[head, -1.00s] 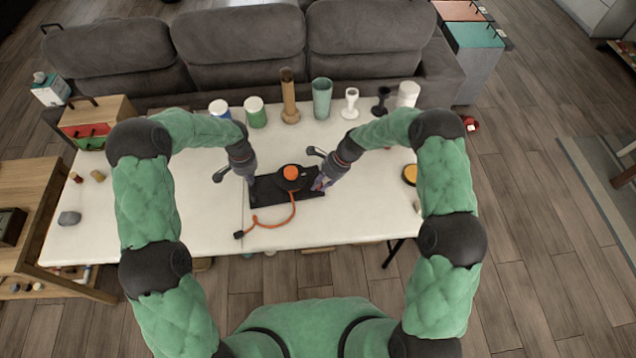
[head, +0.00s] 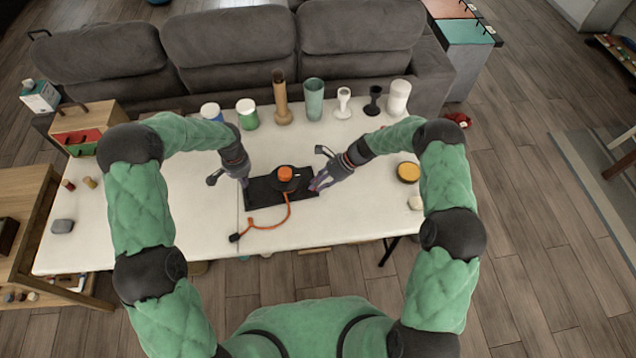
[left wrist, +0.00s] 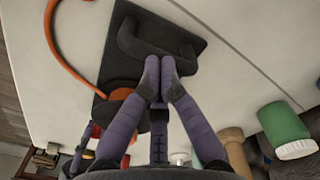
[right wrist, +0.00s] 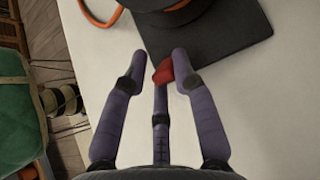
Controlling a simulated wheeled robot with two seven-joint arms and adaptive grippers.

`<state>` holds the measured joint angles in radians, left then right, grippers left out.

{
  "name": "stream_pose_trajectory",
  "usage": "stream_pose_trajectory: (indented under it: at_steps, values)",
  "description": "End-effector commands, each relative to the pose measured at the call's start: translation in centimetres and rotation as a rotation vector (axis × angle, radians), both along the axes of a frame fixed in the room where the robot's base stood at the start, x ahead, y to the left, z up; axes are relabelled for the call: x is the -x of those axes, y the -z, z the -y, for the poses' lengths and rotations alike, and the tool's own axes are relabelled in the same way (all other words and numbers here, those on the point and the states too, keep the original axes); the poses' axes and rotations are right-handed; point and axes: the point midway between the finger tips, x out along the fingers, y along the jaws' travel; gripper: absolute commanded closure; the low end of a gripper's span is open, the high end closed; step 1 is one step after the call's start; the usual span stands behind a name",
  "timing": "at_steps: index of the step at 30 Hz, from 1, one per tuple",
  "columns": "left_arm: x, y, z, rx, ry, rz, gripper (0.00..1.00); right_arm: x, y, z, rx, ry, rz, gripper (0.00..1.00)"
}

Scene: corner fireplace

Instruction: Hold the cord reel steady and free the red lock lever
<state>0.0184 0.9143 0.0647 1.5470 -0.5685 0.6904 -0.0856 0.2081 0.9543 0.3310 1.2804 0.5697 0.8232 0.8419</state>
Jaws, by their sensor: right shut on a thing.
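The cord reel is a black base plate with an orange-topped drum (head: 285,173) and an orange cord, lying flat on the white table. The orange cord (head: 287,212) curls to a black plug at the front. The black handle (left wrist: 130,37) stands at the plate's left end. My left gripper (head: 244,181) is at this handle; its fingertips (left wrist: 159,66) are close together on the bar. The red lock lever (right wrist: 163,72) is at the plate's right edge, between the fingers of my right gripper (right wrist: 159,56). The lever is mostly hidden in the head view.
Cups, jars and goblets, including a green jar (head: 247,114) and a teal cup (head: 314,99), line the table's back edge. A yellow-topped round tin (head: 408,172) is at right. A grey sofa (head: 290,60) stands behind. The table's front left is mostly clear.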

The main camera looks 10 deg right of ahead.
Motion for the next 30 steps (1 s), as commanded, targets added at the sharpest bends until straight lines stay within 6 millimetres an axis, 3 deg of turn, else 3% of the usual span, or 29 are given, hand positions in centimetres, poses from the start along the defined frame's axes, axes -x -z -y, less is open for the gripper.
stream_pose_trajectory:
  at_steps: [3,4,5,17,30]
  values:
    - [0.3,0.4,0.1,0.001,0.002,-0.008,1.00,0.0,0.1,0.0,0.000,-0.001,0.000,1.00]
    - [0.3,0.4,0.1,0.001,0.002,-0.008,1.00,0.0,0.1,0.0,0.000,-0.001,0.000,0.64]
    - [0.3,0.4,0.1,0.001,0.002,-0.008,1.00,0.0,0.1,0.0,0.000,-0.001,0.000,0.57]
    - [0.3,0.4,0.1,0.001,0.002,-0.008,1.00,-0.1,-0.2,0.3,0.001,0.001,0.001,0.57]
    - [0.3,0.4,0.1,0.001,0.002,-0.008,1.00,-0.5,-5.5,5.5,0.002,0.002,0.002,0.57]
